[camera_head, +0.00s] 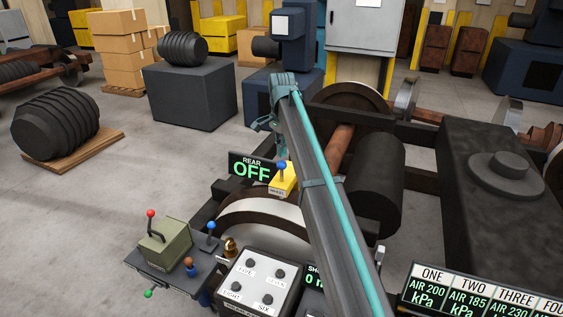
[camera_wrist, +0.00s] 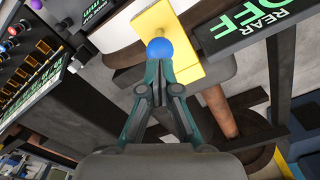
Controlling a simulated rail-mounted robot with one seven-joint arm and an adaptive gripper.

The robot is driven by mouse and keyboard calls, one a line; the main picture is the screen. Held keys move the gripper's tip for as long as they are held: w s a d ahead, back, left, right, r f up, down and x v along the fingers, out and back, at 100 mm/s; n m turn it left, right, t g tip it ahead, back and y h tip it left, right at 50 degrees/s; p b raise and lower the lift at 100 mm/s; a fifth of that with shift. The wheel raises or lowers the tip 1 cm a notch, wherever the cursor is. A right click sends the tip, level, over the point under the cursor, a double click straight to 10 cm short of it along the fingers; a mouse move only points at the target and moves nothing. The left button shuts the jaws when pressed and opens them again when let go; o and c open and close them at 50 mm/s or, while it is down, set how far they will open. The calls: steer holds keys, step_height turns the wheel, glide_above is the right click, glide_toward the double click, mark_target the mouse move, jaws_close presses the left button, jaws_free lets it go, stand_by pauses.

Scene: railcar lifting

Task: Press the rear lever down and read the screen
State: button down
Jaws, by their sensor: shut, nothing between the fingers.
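The rear screen (camera_head: 252,168) reads "REAR OFF" in the head view; it also shows, rotated and partly cut off, in the wrist view (camera_wrist: 258,20). Beside it is a yellow lever box (camera_head: 284,181) with a blue-knobbed lever (camera_head: 282,165). In the wrist view the blue knob (camera_wrist: 160,50) stands in front of the yellow box (camera_wrist: 178,30). My gripper (camera_wrist: 159,85) is shut and empty, its tips pointing at the knob and looking very near it. I cannot tell whether they touch. In the head view my arm's end is above the lever, with the fingers (camera_head: 280,150) partly hidden.
A green box with a red-knobbed lever (camera_head: 151,226) and another blue-knobbed lever (camera_head: 210,238) stand at the lower left. A white button panel (camera_head: 258,285) is at the bottom, and a row of gauges (camera_head: 470,300) at lower right. Wheels and axles lie around the lever.

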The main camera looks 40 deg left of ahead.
mark_target(282, 161)
steer(key=shift+f, duration=1.45)
steer(key=shift+f+b, duration=0.35)
steer(key=shift+f, duration=1.15)
steer(key=shift+r, duration=0.2)
steer(key=shift+r+p, duration=1.45)
steer(key=shift+r, duration=1.9)
